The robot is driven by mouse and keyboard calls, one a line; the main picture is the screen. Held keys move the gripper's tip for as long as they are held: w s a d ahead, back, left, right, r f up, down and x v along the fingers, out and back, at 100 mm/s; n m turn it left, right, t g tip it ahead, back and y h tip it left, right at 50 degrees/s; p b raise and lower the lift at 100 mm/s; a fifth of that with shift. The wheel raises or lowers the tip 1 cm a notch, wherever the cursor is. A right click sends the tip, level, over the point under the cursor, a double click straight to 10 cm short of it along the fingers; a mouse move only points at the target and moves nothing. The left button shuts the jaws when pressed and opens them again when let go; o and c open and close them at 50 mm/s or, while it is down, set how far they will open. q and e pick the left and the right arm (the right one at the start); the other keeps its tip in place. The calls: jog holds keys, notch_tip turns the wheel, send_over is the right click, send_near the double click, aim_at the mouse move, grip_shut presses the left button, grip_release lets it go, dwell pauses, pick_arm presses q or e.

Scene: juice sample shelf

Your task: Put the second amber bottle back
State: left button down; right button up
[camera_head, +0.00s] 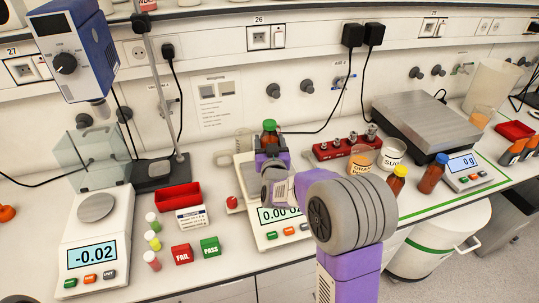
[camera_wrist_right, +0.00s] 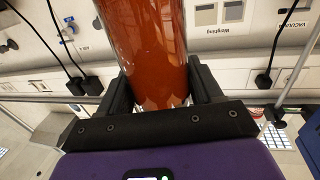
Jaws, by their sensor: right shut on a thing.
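My right gripper (camera_head: 271,154) is shut on an amber bottle (camera_head: 269,139) with a green cap, which stands upright in the jaws. In the wrist view the bottle (camera_wrist_right: 150,50) fills the space between both fingers of the gripper (camera_wrist_right: 162,88). The bottle is at the back of the middle balance (camera_head: 259,222); my arm hides whether its base touches anything. The balance's display is partly covered. Two more bottles, one with a yellow cap (camera_head: 397,181) and one with a blue cap (camera_head: 431,176), stand to the right. My left gripper is not in view.
A red rack (camera_head: 328,151) and beakers labelled URAN (camera_head: 361,161) and SUGAR (camera_head: 392,153) stand right of the held bottle. A left balance (camera_head: 95,230) reads -0.02. A red tray (camera_head: 177,196), small vials and FAIL and PASS blocks lie between the balances.

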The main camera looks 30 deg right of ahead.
jog(key=shift+f+b, duration=0.5)
jog(key=shift+f, duration=1.3)
jog(key=shift+f, duration=0.2)
jog(key=o, duration=1.4)
jog(key=shift+c, duration=0.2)
